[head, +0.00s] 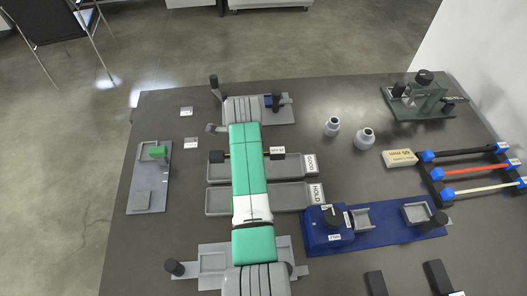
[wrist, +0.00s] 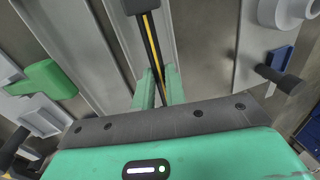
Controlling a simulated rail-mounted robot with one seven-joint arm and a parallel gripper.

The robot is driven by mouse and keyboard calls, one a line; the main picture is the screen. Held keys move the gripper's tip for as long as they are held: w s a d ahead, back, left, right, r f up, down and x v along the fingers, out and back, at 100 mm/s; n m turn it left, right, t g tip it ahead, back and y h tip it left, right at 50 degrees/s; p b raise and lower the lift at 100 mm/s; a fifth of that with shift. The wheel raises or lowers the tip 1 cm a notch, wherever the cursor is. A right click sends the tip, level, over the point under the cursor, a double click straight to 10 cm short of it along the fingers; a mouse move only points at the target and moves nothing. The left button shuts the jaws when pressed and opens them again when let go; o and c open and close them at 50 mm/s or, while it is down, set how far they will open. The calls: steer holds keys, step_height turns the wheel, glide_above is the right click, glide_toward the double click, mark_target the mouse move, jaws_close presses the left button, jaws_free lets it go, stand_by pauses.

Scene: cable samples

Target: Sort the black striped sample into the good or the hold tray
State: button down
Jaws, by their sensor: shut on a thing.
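The black striped sample, a black cable with a yellow stripe (wrist: 150,38) and black end blocks, runs between the green fingers of my gripper (wrist: 158,88) in the wrist view. The gripper is shut on it. In the head view my arm covers the gripper and the sample's middle; its black left end (head: 217,157) and labelled right end (head: 277,153) show over the far side of the good tray (head: 295,167). I cannot tell whether it touches the tray. The hold tray (head: 290,197) lies parallel, nearer the camera, with no sample visible in its uncovered parts.
A blue test fixture (head: 328,232) stands right of the hold tray. A rack with black, orange and white cables (head: 470,172) is at the right, beside a tan labelled block (head: 400,158). Two grey cylinders (head: 365,138) and a green device (head: 420,98) stand behind.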

steer(key=shift+r+p, duration=0.2)
steer(key=shift+p, duration=0.3)
steer(key=shift+f+b, duration=2.15)
steer(key=shift+f, duration=1.2)
steer(key=shift+f, duration=0.3)
steer(key=c, duration=1.4)
jaws_free()
steer(key=shift+o, duration=0.2)
step_height(320, 180, up, 8)
steer(key=s+p, duration=0.1)
steer(key=p, duration=0.2)
steer(key=shift+s+f, duration=0.15)
steer(key=shift+s, duration=0.1)
steer(key=shift+d, duration=0.1)
